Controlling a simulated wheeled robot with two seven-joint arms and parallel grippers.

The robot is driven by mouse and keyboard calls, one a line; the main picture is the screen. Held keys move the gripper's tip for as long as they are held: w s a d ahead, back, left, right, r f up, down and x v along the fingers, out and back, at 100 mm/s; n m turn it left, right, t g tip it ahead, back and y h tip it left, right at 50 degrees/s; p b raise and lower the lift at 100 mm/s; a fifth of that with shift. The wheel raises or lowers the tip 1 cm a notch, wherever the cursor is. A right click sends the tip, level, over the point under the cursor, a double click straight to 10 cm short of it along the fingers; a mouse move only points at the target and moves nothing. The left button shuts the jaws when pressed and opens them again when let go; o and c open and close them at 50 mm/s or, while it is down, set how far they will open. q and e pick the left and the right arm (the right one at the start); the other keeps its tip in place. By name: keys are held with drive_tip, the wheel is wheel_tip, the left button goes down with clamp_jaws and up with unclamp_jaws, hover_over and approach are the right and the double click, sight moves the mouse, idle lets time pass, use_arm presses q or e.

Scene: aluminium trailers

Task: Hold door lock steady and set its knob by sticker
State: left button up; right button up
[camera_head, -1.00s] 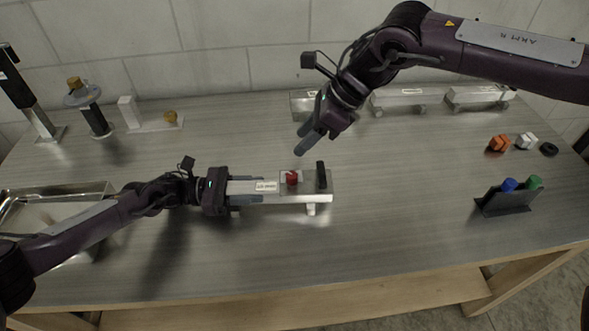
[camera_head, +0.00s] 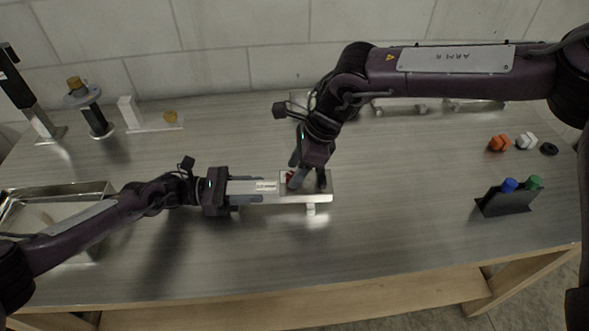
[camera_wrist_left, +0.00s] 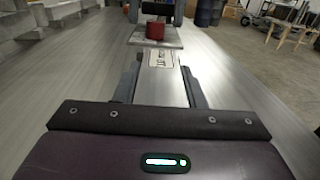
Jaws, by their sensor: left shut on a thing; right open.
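The door lock (camera_head: 317,196) is a long pale metal bar with a plate at its right end, raised a little on a small foot. My left gripper (camera_head: 243,192) is shut on the bar's left part, its fingers on either side in the left wrist view (camera_wrist_left: 160,88). A sticker (camera_head: 266,186) with print too small to read lies on the bar. The red knob (camera_head: 289,178) on the plate is partly hidden by my right gripper (camera_head: 307,183), which is open and pointing down at the knob. The knob shows clearly in the left wrist view (camera_wrist_left: 155,31).
A metal tray (camera_head: 12,213) is at left. Similar pale units (camera_head: 400,105) stand along the back wall. Orange (camera_head: 498,143) and white (camera_head: 527,141) pieces and a black holder (camera_head: 506,203) are at right. The front middle of the table is clear.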

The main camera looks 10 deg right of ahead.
drive_tip(key=shift+a+f, duration=0.2)
drive_tip(key=shift+f, duration=0.3)
clamp_jaws()
drive_tip(key=m+t, duration=0.1)
drive_tip(key=m, duration=0.3)
drive_tip(key=shift+s+m+t, duration=0.1)
drive_tip(key=shift+m+t, duration=0.2)
drive_tip(key=shift+t, duration=0.1)
use_arm(q)
drive_tip(key=shift+s, duration=0.1)
use_arm(e)
drive_tip(key=shift+a+m+t+h, duration=0.1)
drive_tip(key=shift+m+t+h, duration=0.55)
drive_tip(key=shift+m, duration=1.35)
